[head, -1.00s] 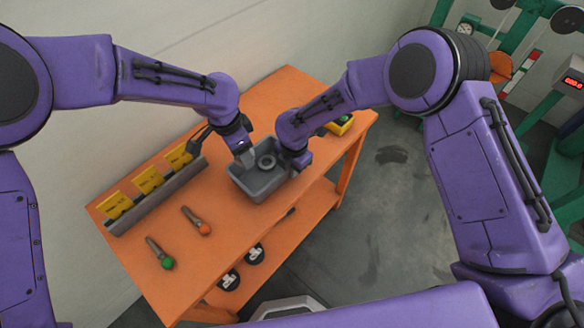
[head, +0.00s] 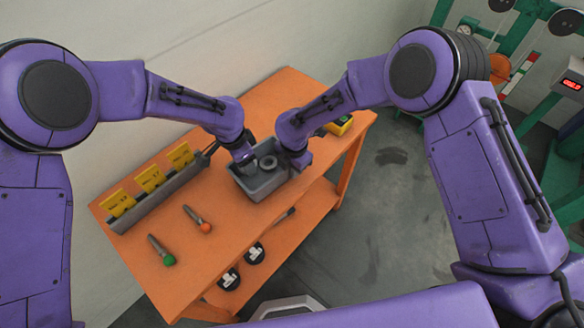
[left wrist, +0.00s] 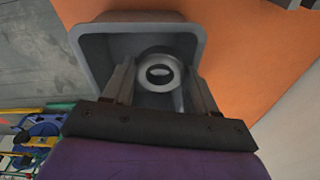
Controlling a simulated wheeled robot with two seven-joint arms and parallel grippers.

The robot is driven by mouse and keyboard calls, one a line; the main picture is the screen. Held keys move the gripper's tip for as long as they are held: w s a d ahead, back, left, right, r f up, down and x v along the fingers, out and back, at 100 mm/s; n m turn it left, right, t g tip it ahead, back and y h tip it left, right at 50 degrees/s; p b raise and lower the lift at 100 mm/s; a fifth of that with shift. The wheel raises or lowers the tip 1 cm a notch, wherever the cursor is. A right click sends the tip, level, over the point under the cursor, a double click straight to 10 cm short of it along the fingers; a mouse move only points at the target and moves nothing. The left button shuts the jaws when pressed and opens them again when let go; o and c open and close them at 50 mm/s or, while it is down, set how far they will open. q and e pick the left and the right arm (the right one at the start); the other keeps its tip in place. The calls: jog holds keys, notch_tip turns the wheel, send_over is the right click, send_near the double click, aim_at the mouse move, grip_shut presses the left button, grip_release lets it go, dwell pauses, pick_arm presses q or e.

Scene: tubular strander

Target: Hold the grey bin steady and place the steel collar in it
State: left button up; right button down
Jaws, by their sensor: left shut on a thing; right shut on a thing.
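The grey bin (head: 262,187) stands on the orange table; its inside and rim also show in the left wrist view (left wrist: 88,52). The steel collar (head: 268,162) is a thick grey ring, seen over the bin's opening. In the left wrist view the collar (left wrist: 160,72) sits between the fingers of my left gripper (left wrist: 160,82), which is shut on it. How far it is above the bin floor is unclear. My right gripper (head: 291,168) is at the bin's right side, shut on its rim; its fingertips are mostly hidden.
On the orange table (head: 230,245) lie a green-ended tool (head: 161,250) and an orange-ended tool (head: 197,219). A grey rack with yellow cards (head: 150,178) stands along the left edge. A yellow box (head: 340,125) is beyond my right gripper.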

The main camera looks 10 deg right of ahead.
pick_arm(q)
jog(key=shift+s+f, duration=0.75)
jog(key=shift+f, duration=0.35)
pick_arm(e)
jog(key=shift+d+f, duration=0.1)
jog(key=shift+d, duration=0.05)
pick_arm(q)
jog(key=shift+w+f, duration=0.25)
jog(key=shift+w, duration=0.3)
pick_arm(e)
jog(key=shift+w+d+f, duration=0.1)
jog(key=shift+w+f, duration=0.2)
jog(key=shift+w, duration=0.15)
pick_arm(q)
jog(key=o, duration=1.1)
jog(key=shift+r, duration=0.1)
pick_arm(e)
jog(key=shift+s, duration=0.1)
pick_arm(q)
jog(key=shift+o, duration=0.9)
jog(key=shift+a, duration=0.1)
jog(key=shift+w, duration=0.1)
jog(key=shift+r, duration=0.2)
notch_tip(320, 180, up, 12)
jog(key=shift+s+a+f, duration=0.15)
jog(key=shift+s+a, duration=0.3)
